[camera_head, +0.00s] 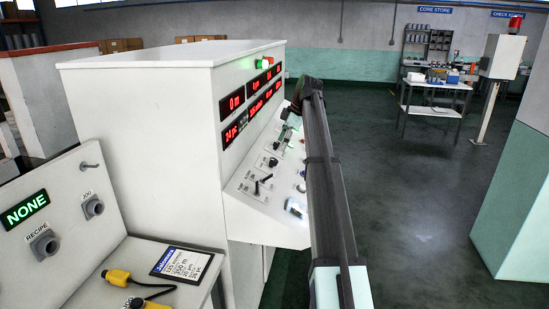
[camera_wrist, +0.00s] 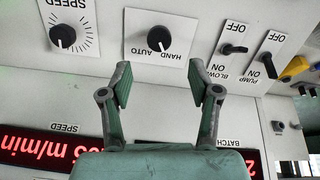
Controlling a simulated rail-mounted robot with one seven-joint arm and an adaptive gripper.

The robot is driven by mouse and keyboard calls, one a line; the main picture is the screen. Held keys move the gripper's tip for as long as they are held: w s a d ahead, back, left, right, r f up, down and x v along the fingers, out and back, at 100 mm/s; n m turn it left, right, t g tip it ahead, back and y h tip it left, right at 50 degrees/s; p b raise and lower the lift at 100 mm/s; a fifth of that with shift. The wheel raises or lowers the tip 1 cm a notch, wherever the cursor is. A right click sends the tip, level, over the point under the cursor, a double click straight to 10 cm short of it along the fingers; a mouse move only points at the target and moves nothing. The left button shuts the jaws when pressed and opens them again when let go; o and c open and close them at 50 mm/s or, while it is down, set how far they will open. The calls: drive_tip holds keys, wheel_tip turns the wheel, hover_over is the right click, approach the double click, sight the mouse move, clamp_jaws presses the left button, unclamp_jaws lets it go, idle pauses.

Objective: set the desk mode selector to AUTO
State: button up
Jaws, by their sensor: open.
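The desk mode selector (camera_wrist: 158,39) is a round black knob on a white plate marked HAND and AUTO, in the top middle of the wrist view. Its pale pointer mark seems to lie toward the plate's lettering, but I cannot tell surely which word it points at. My gripper (camera_wrist: 161,82) is open and empty, its two green-padded fingers pointing at the panel on either side of the knob's line. The knob shows clear beyond the fingertips, apart from them. In the head view my gripper (camera_head: 297,100) is over the sloping desk panel, largely hidden by my arm.
A speed dial (camera_wrist: 63,36) is left of the selector in the wrist view. A blower switch (camera_wrist: 234,48) and a pump switch (camera_wrist: 268,65) are right of it. Red displays (camera_wrist: 40,147) run below. In the head view the green floor (camera_head: 420,200) right of my arm is clear.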

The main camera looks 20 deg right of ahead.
sight(274, 160)
drive_tip(key=p+x, duration=0.1)
drive_tip(key=x, duration=0.7)
drive_tip(key=shift+w+f, duration=0.1)
drive_tip(key=shift+f, duration=0.1)
drive_tip(key=shift+c, duration=0.4)
drive_tip(key=c, duration=1.1)
